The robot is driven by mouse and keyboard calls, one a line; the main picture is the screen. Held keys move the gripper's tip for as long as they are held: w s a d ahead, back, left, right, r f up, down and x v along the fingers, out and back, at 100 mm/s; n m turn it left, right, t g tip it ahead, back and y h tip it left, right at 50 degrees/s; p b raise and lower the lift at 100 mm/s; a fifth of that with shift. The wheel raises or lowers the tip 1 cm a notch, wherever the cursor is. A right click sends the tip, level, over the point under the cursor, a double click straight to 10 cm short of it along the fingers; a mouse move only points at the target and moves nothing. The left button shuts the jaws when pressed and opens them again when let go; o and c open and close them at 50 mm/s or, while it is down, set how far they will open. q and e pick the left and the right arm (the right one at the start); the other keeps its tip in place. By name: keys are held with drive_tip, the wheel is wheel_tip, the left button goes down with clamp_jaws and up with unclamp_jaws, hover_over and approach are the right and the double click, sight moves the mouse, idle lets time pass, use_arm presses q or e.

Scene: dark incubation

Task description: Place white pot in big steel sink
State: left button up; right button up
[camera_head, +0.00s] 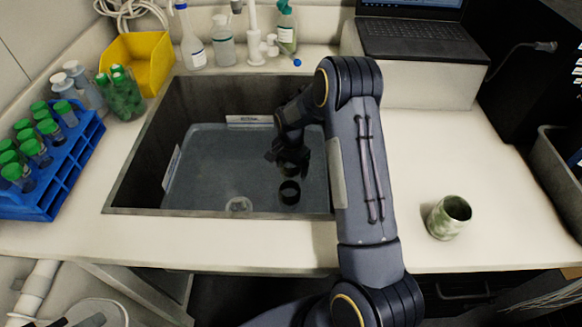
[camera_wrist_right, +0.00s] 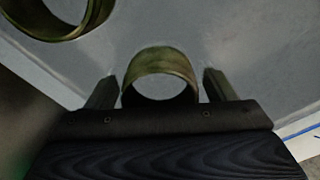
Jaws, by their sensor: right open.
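My right gripper (camera_head: 290,155) is down inside the big steel sink (camera_head: 215,150). In the right wrist view the fingers (camera_wrist_right: 160,78) are open, with a round, green-brown rimmed pot (camera_wrist_right: 160,62) between them; I cannot tell whether they touch it. A second pot (camera_wrist_right: 62,30) stands in the upper left of that view. In the head view one dark pot (camera_head: 289,192) shows on the sink floor below the gripper. A whitish pot with green mottling (camera_head: 448,217) stands on the counter right of my arm. My left gripper is out of view.
A blue rack (camera_head: 55,165) with green-capped tubes and a yellow bin (camera_head: 140,60) are left of the sink. Bottles (camera_head: 222,42) and a faucet (camera_head: 255,35) stand behind it. A laptop (camera_head: 420,40) sits back right. The right counter is mostly clear.

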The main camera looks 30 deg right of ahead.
drive_tip(key=shift+r, duration=0.2)
drive_tip(key=s+a+r+n+t+y, duration=0.1)
drive_tip(key=s+r, duration=0.1)
drive_tip(key=r, duration=0.7)
drive_tip(key=s+r, duration=0.2)
drive_tip(key=r, duration=0.7)
drive_tip(key=s+a+r+n+t+y, duration=0.2)
drive_tip(key=s+a+r+n, duration=0.2)
drive_tip(key=s+r, duration=0.4)
drive_tip(key=s+a+n+t, duration=0.1)
drive_tip(key=s+a+n, duration=0.1)
drive_tip(key=s, duration=0.3)
drive_tip(key=s+a+n, duration=0.2)
drive_tip(key=s, duration=0.4)
drive_tip(key=s+a+f+n+t, duration=0.1)
drive_tip(key=s+a+n, duration=0.1)
drive_tip(key=s, duration=0.4)
drive_tip(key=shift+s+a+t+y, duration=0.15)
drive_tip(key=shift+a+t+y, duration=0.15)
drive_tip(key=shift+a+y, duration=0.15)
drive_tip(key=shift+s, duration=0.1)
